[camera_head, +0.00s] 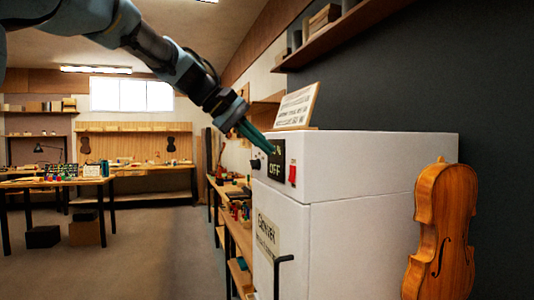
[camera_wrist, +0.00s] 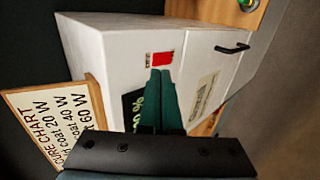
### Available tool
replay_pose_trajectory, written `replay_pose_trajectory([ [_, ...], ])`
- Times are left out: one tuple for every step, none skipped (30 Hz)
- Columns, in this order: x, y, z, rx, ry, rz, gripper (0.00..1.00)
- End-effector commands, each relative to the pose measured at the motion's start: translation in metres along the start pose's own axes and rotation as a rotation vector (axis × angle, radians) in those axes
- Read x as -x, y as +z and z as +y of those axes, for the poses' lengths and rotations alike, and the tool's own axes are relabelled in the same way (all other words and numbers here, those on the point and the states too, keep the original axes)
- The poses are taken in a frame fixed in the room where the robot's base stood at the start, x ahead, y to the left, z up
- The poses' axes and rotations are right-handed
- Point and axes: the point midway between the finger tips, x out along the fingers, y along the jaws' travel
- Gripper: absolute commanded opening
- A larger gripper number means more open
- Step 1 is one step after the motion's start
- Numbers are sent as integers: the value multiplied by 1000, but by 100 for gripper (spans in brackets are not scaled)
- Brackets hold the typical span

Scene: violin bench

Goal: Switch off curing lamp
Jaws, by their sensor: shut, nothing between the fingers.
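The curing cabinet (camera_head: 355,170) is a white box standing at the right; it also fills the middle of the wrist view (camera_wrist: 120,50). A red switch (camera_head: 292,175) sits beside the display and shows near my fingertips in the wrist view (camera_wrist: 163,58). A dark round knob (camera_head: 255,163) is at the display's other side. My gripper (camera_head: 270,150) is shut and empty, its green fingertips (camera_wrist: 160,71) in front of the panel; contact is unclear.
A cure chart (camera_head: 297,106) stands on the cabinet top. A black door handle (camera_head: 283,262) sticks out below. A violin body (camera_head: 441,230) is at the right, near the cabinet. A shelf (camera_head: 340,30) overhangs above. Open floor (camera_head: 150,255) lies to the left.

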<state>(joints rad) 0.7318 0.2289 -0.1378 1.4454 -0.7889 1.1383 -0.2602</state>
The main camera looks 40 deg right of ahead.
Motion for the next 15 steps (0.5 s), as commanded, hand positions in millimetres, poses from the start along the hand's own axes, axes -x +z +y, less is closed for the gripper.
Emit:
replay_pose_trajectory([
  [6, -1, 0, 0, 0, 5, 0],
  [11, -2, 1, 0, 1, 6, 0],
  [16, -2, 2, -1, 1, 6, 0],
  [20, -2, 3, 0, 1, 6, 0],
  [25, -2, 4, 0, 1, 6, 0],
  [31, -1, 6, -1, 0, 7, 0],
  [36, -2, 7, -1, 0, 7, 0],
  [41, -1, 8, -2, 0, 6, 0],
  [47, -2, 10, -1, 0, 7, 0],
  [52, -1, 11, -1, 0, 7, 0],
  [57, -1, 12, -1, 0, 7, 0],
  [62, -1, 14, -1, 0, 5, 0],
  [65, -1, 15, -1, 0, 6, 0],
  [68, -1, 16, -1, 0, 5, 0],
  [71, -1, 16, 0, -1, 4, 0],
])
